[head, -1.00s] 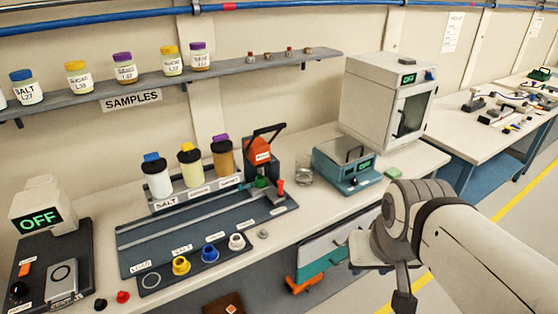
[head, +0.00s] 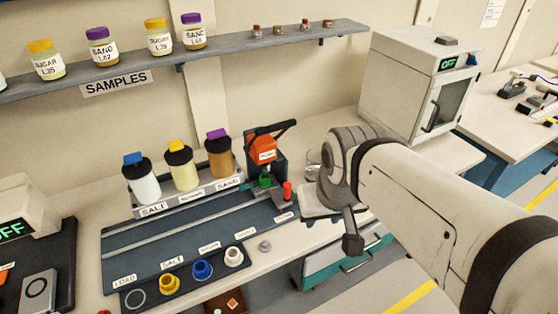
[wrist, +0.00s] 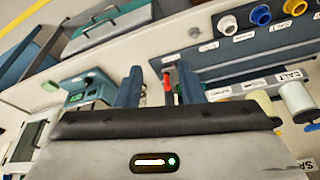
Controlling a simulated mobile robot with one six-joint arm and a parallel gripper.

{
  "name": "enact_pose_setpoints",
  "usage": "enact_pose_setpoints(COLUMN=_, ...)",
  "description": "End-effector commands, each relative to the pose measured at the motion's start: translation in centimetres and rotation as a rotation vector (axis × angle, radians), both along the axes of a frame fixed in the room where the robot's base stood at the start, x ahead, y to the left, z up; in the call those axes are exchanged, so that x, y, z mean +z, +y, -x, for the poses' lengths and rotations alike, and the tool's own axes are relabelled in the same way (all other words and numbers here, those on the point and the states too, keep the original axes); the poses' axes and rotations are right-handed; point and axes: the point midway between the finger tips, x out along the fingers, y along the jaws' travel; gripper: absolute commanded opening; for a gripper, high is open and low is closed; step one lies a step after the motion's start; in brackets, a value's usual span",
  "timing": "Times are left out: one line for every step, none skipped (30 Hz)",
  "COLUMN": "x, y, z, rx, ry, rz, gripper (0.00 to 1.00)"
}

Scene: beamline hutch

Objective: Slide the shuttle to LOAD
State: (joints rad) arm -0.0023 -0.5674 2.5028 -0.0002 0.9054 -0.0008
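The shuttle sits at the right end of the track, under the press (head: 266,150). A green cup (head: 265,180) and an upright red handle (head: 287,191) show there. The LOAD label (head: 124,281) is at the left end of the blue-grey track board (head: 130,262). In the wrist view, my gripper (wrist: 160,82) is open, with its two dark blue fingers apart. The red handle (wrist: 168,87) appears between them, beyond the fingertips; whether they touch it cannot be told. In the head view my arm's end is right of the handle, and the fingers are hidden.
Salt, sugar and sand dispensers (head: 183,168) stand behind the track. Yellow, blue and white cups (head: 202,269) line its front. The sample shelf (head: 230,53) hangs above. A glass (head: 313,165) and a white oven (head: 415,85) are to the right.

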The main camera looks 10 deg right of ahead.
Motion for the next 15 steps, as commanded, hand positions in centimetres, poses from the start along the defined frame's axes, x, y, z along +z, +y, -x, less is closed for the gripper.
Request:
enact_pose_setpoints(x=-0.6, y=0.1, z=0.0, rx=-0.015, ry=0.011, rz=-0.015, gripper=0.35)
enact_pose_setpoints(x=-1.1, y=0.2, z=0.0, rx=-0.031, ry=0.022, rz=-0.032, gripper=0.35)
enact_pose_setpoints(x=-2.0, y=1.0, z=0.0, rx=-0.066, ry=0.044, rz=-0.063, gripper=0.35)
enact_pose_setpoints(x=-2.8, y=1.9, z=-0.1, rx=-0.102, ry=0.066, rz=-0.094, gripper=0.35)
enact_pose_setpoints(x=-3.8, y=2.5, z=-0.2, rx=-0.141, ry=0.091, rz=-0.133, gripper=0.35)
enact_pose_setpoints(x=-5.2, y=3.2, z=-0.3, rx=-0.201, ry=0.132, rz=-0.198, gripper=0.35)
enact_pose_setpoints(x=-6.4, y=3.8, z=-0.4, rx=-0.253, ry=0.167, rz=-0.254, gripper=0.35)
enact_pose_setpoints(x=-7.5, y=4.4, z=-0.7, rx=-0.313, ry=0.204, rz=-0.317, gripper=0.35)
enact_pose_setpoints(x=-9.1, y=5.2, z=-1.1, rx=-0.397, ry=0.258, rz=-0.407, gripper=0.35)
enact_pose_setpoints(x=-10.1, y=5.8, z=-1.6, rx=-0.464, ry=0.297, rz=-0.479, gripper=0.35)
enact_pose_setpoints(x=-11.1, y=6.4, z=-2.1, rx=-0.531, ry=0.337, rz=-0.552, gripper=0.35)
enact_pose_setpoints(x=-12.2, y=7.1, z=-3.1, rx=-0.622, ry=0.389, rz=-0.653, gripper=0.35)
enact_pose_setpoints(x=-13.0, y=7.6, z=-3.9, rx=-0.689, ry=0.425, rz=-0.729, gripper=0.35)
enact_pose_setpoints(x=-13.7, y=7.9, z=-4.7, rx=-0.756, ry=0.462, rz=-0.805, gripper=0.35)
enact_pose_setpoints(x=-14.5, y=8.2, z=-6.0, rx=-0.843, ry=0.508, rz=-0.908, gripper=0.35)
